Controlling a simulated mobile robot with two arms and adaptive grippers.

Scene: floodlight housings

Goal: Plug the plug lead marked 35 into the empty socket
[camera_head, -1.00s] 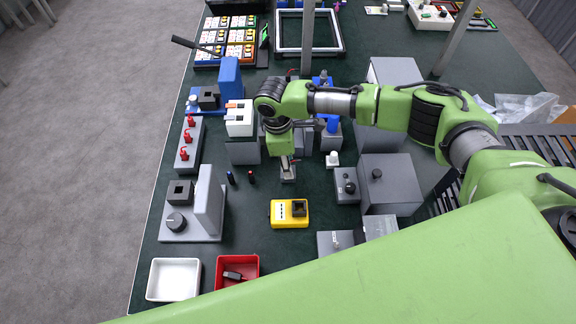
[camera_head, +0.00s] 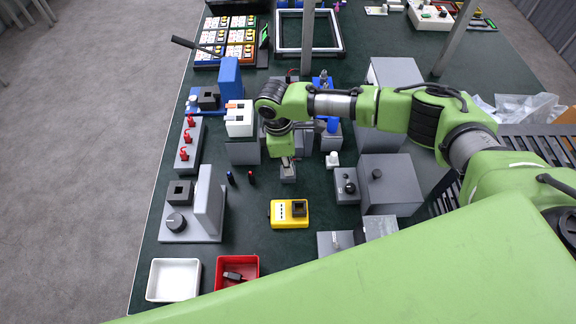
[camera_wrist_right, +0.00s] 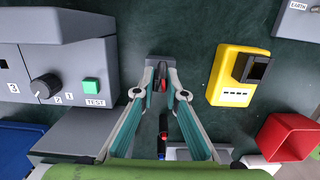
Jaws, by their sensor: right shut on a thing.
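My right gripper (camera_wrist_right: 161,88) is shut on a small dark plug with a red part (camera_wrist_right: 163,76); in the head view the gripper (camera_head: 287,160) is above a small grey block (camera_head: 288,174). In the wrist view the held plug is over or at this block (camera_wrist_right: 156,64); I cannot tell whether it is seated. Two more leads lie or stand on the table: a red and black one (camera_head: 251,176) and a blue one (camera_head: 231,177). The number 35 is not readable on any lead. My left gripper is not in view.
Grey boxes with knobs (camera_head: 390,185) stand to the right. A grey unit labelled TEST (camera_wrist_right: 75,60) is close to the gripper.

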